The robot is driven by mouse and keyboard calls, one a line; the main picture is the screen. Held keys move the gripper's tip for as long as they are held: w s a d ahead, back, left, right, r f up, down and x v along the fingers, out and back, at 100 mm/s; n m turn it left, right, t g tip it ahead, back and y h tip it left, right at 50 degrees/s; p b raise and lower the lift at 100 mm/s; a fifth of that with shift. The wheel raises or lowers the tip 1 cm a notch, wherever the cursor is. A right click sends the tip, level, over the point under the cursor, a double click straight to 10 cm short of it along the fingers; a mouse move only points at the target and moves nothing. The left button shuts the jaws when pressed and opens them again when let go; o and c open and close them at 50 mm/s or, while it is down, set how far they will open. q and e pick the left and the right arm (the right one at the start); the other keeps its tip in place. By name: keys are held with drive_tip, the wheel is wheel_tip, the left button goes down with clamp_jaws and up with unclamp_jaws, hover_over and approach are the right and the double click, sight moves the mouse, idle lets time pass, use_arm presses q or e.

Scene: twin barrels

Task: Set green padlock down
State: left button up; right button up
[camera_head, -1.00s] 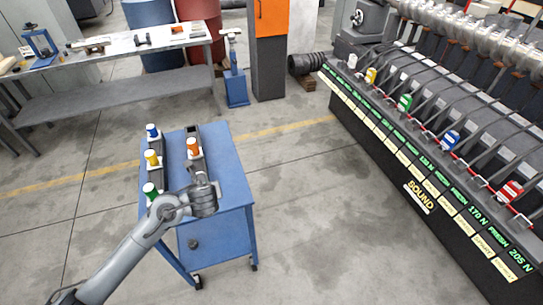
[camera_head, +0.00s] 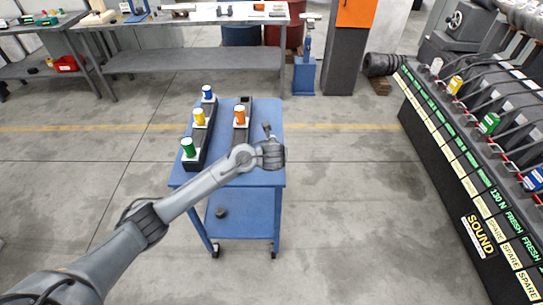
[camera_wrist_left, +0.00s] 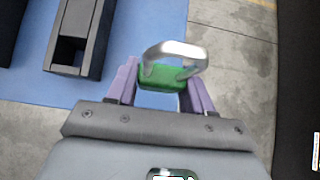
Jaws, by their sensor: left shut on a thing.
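My left gripper (camera_head: 270,155) is over the right edge of the blue cart's top (camera_head: 264,183) in the head view. In the left wrist view its two purple fingers (camera_wrist_left: 160,88) are shut on a green padlock (camera_wrist_left: 163,75). The padlock's silver shackle points away from the gripper. Behind it show the blue top's edge and the grey floor; I cannot tell its height above the top. The green padlock cannot be made out in the head view. My right gripper is not in view.
A labelled rack with coloured padlocks (camera_head: 490,123) stands right. Floor between is clear.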

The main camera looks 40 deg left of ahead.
use_arm(q)
drive_tip(key=x, duration=0.2)
drive_tip(key=b+x, duration=0.1)
drive_tip(key=x, duration=0.1)
drive_tip(key=w+a+r+b+x, duration=0.1)
drive_tip(key=x, duration=0.2)
drive_tip(key=shift+r, duration=0.1)
drive_tip(key=shift+f+b, duration=0.5)
drive_tip(key=shift+f, duration=1.5)
drive_tip(key=shift+f, duration=0.15)
drive_tip(key=o, duration=1)
